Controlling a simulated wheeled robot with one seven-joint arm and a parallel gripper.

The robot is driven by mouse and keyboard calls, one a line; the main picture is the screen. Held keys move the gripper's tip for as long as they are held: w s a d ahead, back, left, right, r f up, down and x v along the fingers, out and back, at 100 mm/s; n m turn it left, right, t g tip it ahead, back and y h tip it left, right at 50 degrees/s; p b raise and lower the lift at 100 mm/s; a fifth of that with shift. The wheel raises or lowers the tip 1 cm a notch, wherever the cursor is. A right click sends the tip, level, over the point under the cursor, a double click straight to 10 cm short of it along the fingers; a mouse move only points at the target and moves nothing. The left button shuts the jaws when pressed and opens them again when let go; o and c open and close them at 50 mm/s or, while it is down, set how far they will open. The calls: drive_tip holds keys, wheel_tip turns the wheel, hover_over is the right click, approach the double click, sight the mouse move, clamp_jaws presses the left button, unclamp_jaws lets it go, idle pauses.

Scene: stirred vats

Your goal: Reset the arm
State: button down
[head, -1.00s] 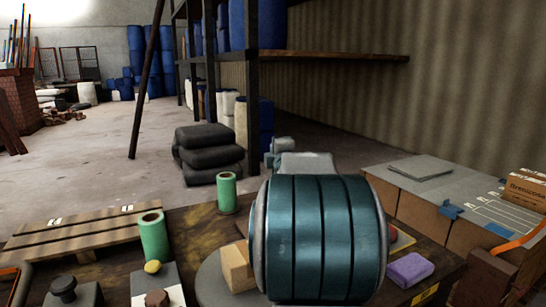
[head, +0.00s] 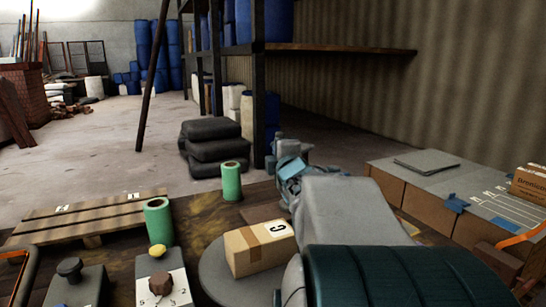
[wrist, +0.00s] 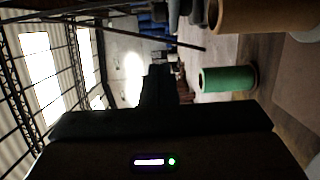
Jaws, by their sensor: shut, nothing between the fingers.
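My arm fills the lower right of the head view, with a grey link and a dark teal banded link close to the camera. It reaches forward over the table (head: 120,262). In the wrist view my gripper (wrist: 159,84) is a dark silhouette, shut and empty. In the head view its fingers cannot be made out clearly beyond the grey link. A taped cardboard box marked C (head: 258,250) sits on a round grey disc (head: 212,274), left of my arm. A green cylinder (wrist: 228,79) shows sideways in the wrist view, apart from the gripper.
Two green cylinders, near (head: 159,221) and far (head: 231,181), stand on the table. A dial box (head: 160,288) and a black-knobbed box (head: 75,285) are at front left. A wooden pallet (head: 95,217) lies left; a grey-topped bench (head: 435,172) stands right. Dark sacks (head: 213,149) lie behind.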

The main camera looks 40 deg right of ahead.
drive_tip(key=shift+s+a, duration=0.95)
drive_tip(key=shift+s, duration=0.2)
drive_tip(key=s+a+r+m+g+y+p, duration=0.2)
drive_tip(key=a+m+g+p, duration=0.15)
drive_tip(key=a+p, duration=0.45)
drive_tip(key=s+a+r+m+g+y+p, duration=0.1)
drive_tip(key=a+r+m+g+p, duration=0.25)
drive_tip(key=p, duration=0.75)
drive_tip(key=s+a+r+m+g+y+p, duration=0.1)
drive_tip(key=s+a+m+g+y+p, duration=0.1)
drive_tip(key=s+a+p, duration=0.4)
drive_tip(key=s+a+r+m+g+y+p, duration=0.2)
drive_tip(key=s+a+m+g+p, duration=0.2)
drive_tip(key=s+a+p, duration=0.3)
drive_tip(key=shift+s+a+r+g+p, duration=0.25)
drive_tip(key=shift+s+a+g+p, duration=0.05)
drive_tip(key=shift+a+p, duration=0.55)
